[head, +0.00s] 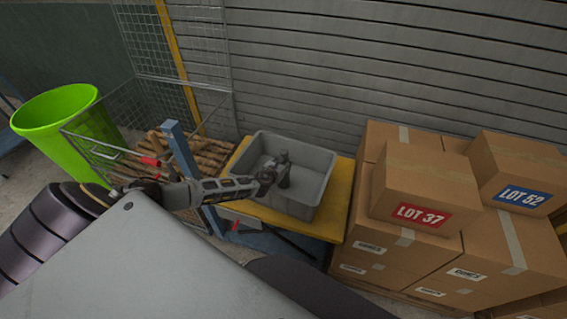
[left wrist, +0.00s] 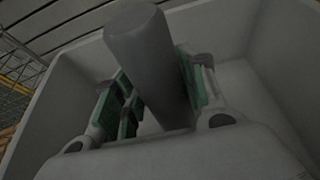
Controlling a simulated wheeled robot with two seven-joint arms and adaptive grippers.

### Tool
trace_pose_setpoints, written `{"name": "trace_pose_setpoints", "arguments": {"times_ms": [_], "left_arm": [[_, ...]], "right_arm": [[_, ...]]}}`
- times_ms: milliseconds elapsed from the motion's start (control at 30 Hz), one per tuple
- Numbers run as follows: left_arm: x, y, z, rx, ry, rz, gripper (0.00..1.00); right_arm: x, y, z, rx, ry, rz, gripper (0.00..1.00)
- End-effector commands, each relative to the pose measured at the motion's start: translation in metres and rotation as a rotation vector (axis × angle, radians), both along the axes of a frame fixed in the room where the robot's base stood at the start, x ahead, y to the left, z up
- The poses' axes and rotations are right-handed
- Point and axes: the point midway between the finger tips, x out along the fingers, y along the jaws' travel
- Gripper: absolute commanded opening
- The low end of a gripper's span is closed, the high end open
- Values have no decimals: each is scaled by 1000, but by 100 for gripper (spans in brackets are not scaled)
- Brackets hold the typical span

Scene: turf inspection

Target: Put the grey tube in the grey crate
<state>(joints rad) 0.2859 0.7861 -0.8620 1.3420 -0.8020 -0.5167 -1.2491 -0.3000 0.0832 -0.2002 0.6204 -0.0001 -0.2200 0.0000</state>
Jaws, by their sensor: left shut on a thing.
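The grey crate (head: 315,163) stands on a yellow-topped table in the middle of the head view. My left gripper (head: 275,172) reaches over its left wall from the left and is inside the crate's outline. In the left wrist view my left gripper (left wrist: 160,100) is shut on the grey tube (left wrist: 140,45), with a green-padded finger on each side. The tube also shows in the head view (head: 284,176) as a small grey piece at the gripper. The crate's walls (left wrist: 65,75) surround the tube in the wrist view. I cannot tell whether the tube touches the floor. My right gripper is out of view.
The yellow table (head: 330,226) shows around the crate. Stacked cardboard boxes (head: 410,250) stand close on the right. A wire cage (head: 150,120) with a blue post (head: 181,150) stands left, with a green bin (head: 60,115) beyond. A grey slatted wall (head: 370,60) is behind.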

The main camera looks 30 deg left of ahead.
Motion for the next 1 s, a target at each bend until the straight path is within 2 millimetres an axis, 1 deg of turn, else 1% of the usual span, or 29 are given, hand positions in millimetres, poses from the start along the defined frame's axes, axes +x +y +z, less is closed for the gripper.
{"name": "trace_pose_setpoints", "arguments": {"times_ms": [133,167,300,800,1000], "left_arm": [[0,0,-3,0,0,0,10],[0,0,-2,0,0,0,46],[0,0,-2,0,0,0,63],[0,0,1,0,0,0,63],[-11,-1,5,0,0,0,63]], "right_arm": [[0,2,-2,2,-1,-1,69],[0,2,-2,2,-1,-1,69],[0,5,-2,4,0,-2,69],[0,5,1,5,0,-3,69],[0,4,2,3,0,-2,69]]}}
